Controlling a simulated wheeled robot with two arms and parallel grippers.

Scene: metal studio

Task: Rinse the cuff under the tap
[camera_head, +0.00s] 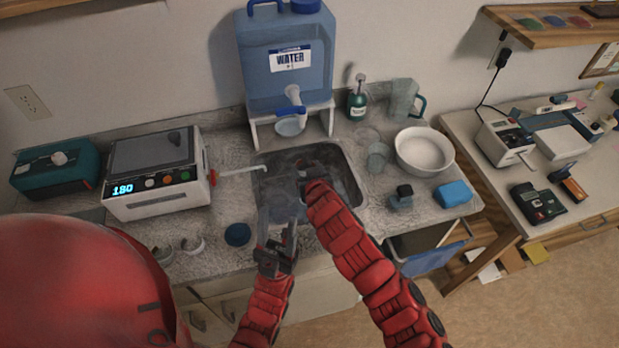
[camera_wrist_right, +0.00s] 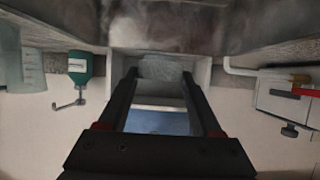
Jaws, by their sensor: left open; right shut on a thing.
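My right gripper (camera_head: 312,172) is over the sink (camera_head: 352,192), in front of the water tap (camera_head: 293,95). It is shut on a pale grey thing (camera_wrist_right: 160,67), seen between the fingertips in the right wrist view. I cannot tell whether this is the cuff; the arm hides it in the head view. My left gripper (camera_head: 276,232) is open at the sink's front edge. Two pale C-shaped pieces, one (camera_head: 192,244) and another (camera_head: 163,254), lie on the counter at the left front.
The blue water container (camera_head: 265,70) stands on a white stand (camera_head: 328,118) behind the sink. A device with a display (camera_head: 155,175) is left. A soap bottle (camera_head: 357,100), beaker (camera_head: 378,157), white bowl (camera_head: 424,150) and blue sponge (camera_head: 454,193) are right.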

